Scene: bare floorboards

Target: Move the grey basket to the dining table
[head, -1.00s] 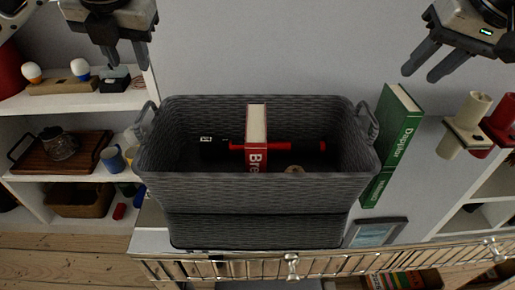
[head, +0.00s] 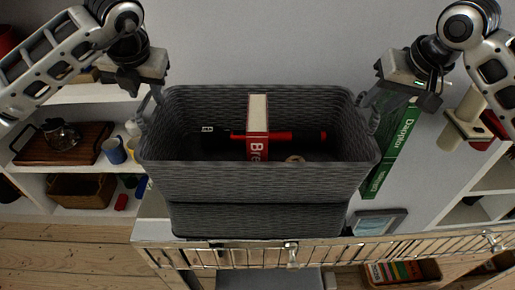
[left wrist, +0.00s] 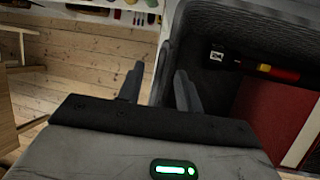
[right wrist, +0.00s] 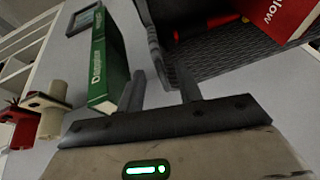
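The grey basket (head: 255,185) is woven, with a loop handle at each end, and stands upright on a white surface (head: 152,229). I cannot identify a dining table in these views.
A green book (head: 393,150) stands close beside the basket's right end, near my right gripper. A metal rail (head: 330,253) runs along the front. A picture frame (head: 376,222) lies right of the basket. Shelves with a wooden tray (head: 75,146) and mugs are at left.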

